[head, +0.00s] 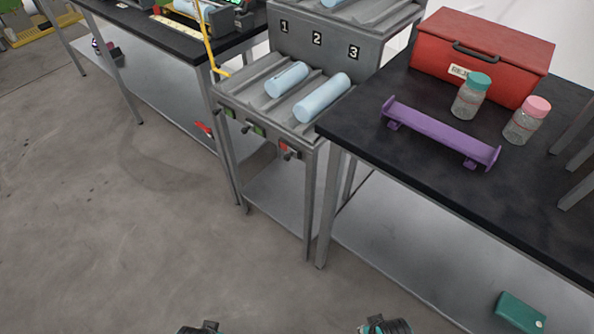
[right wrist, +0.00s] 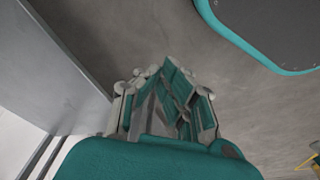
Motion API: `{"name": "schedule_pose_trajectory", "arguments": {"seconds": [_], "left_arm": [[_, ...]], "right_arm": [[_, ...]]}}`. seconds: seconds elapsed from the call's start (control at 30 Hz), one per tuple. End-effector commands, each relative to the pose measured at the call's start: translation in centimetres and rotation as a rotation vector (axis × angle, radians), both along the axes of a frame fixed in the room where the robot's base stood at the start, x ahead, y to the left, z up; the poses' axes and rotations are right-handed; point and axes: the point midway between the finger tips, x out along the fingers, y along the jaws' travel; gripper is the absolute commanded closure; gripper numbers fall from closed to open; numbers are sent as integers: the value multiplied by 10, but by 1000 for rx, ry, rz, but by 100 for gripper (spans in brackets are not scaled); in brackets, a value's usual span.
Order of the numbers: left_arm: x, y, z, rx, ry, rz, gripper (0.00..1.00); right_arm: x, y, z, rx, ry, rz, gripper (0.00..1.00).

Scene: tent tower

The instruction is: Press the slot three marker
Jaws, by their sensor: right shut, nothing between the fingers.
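The grey rack between the two tables bears three black number plates, and the slot three marker (head: 353,52) is the rightmost, with a white 3. Light blue rolls lie in two of the lanes below: one middle roll (head: 287,79) and one right roll (head: 322,97). On the front edge are small switches over green and red patches; the rightmost red patch (head: 283,147) is below the right lane. My right gripper (right wrist: 170,92) is shut and empty, low and far from the rack. My left gripper (head: 198,328) barely shows at the bottom edge; its fingers are hidden.
The right black table (head: 400,146) holds a red box (head: 480,55), a purple bracket (head: 440,132), a teal-lidded jar (head: 470,96) and a pink-lidded jar (head: 526,121). A yellow bent rod (head: 208,45) rises by the rack's left. The floor in front is clear.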

Motion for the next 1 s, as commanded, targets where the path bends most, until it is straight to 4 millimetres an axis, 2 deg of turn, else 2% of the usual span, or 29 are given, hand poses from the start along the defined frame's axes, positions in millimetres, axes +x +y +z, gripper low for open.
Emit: {"name": "schedule_pose_trajectory", "arguments": {"seconds": [0.03, 0.1, 0.37, 0.47, 0.53, 0.6, 0.8, 0.9, 1.0], "left_arm": [[9, -1, 0, -2, -16, 2, 18], [18, -2, 15, -3, -28, 4, 18], [29, -3, 62, -7, -65, 11, 18], [28, -2, 72, -6, -76, 12, 18], [26, -2, 72, -6, -77, 13, 18], [26, -2, 68, -6, -77, 13, 18], [28, -2, 40, -5, -65, 12, 18], [28, -3, 20, -5, -57, 10, 18], [27, -3, -2, -5, -47, 9, 18]], "right_arm": [[9, 1, 0, 3, -17, -2, 100], [20, 3, 15, 5, -35, -3, 100], [57, 12, 76, 36, -152, 28, 100], [84, 25, 104, 76, -266, 83, 100], [113, 43, 130, 127, -388, 151, 100], [140, 62, 155, 185, -506, 224, 100], [195, 106, 212, 347, -776, 381, 100], [219, 118, 238, 429, -896, 440, 100], [242, 120, 265, 504, -1006, 476, 100]]}}
